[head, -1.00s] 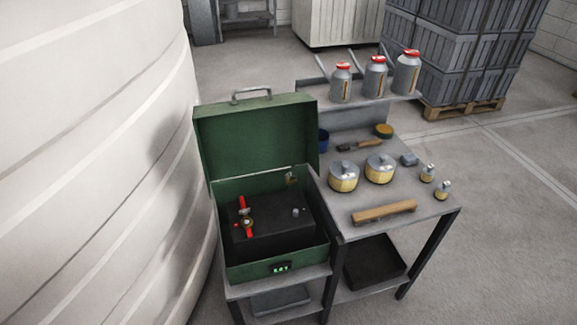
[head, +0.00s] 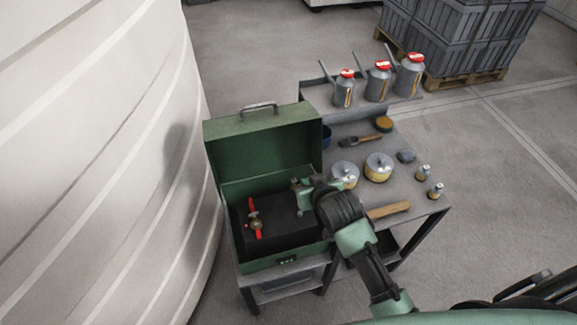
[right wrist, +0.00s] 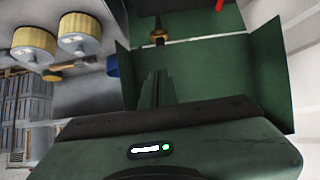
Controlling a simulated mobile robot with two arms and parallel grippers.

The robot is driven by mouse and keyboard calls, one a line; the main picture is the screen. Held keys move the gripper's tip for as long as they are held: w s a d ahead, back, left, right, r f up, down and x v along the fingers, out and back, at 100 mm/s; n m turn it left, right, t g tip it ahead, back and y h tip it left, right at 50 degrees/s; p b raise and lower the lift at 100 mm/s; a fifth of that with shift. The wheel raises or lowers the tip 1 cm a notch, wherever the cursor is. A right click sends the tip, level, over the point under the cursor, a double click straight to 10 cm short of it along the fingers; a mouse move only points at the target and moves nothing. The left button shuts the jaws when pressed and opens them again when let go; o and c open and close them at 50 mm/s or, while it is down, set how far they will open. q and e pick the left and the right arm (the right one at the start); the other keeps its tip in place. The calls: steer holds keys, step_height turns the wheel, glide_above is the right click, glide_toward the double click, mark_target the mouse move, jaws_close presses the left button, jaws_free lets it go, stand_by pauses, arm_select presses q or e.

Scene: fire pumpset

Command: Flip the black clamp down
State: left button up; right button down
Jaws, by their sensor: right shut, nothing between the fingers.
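The open green box (head: 262,160) holds a black block (head: 285,226). A red clamp (head: 255,218) with a brass middle lies at the block's left, and part of its red shows at the top of the right wrist view (right wrist: 219,4). My right gripper (head: 298,187) is over the right rear of the box, shut and empty. In the right wrist view its fingers (right wrist: 157,82) point at a brass piece with dark parts (right wrist: 158,36), which looks like the black clamp. A gap shows between them there; contact is not visible. In the head view my gripper hides the clamp. My left gripper is out of view.
The raised lid stands behind the box. On the bench to the right are pots (head: 379,166), a wooden bar (head: 388,211), a brush (head: 360,140) and small weights (head: 423,172). Red-topped cans (head: 378,80) stand on the rear shelf. A large white tank (head: 100,160) rises at left.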

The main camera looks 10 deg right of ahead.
steer(key=r, duration=0.3)
steer(key=shift+w+a, duration=0.15)
steer(key=shift+w, duration=0.2)
steer(key=w+f+p, duration=0.1)
steer(key=f, duration=0.1)
steer(key=w+f+p, duration=0.1)
steer(key=w+f, duration=0.1)
steer(key=f, duration=0.1)
steer(key=w+f+p, duration=0.1)
steer(key=w+f, duration=0.1)
steer(key=f, duration=0.1)
steer(key=shift+w+a, duration=0.1)
steer(key=shift+a, duration=0.05)
steer(key=shift+s+f+p, duration=0.15)
steer(key=shift+s+p, duration=0.15)
steer(key=shift+s, duration=0.2)
steer(key=shift+f, duration=0.1)
steer(key=shift+w, duration=0.1)
steer(key=shift+f, duration=0.1)
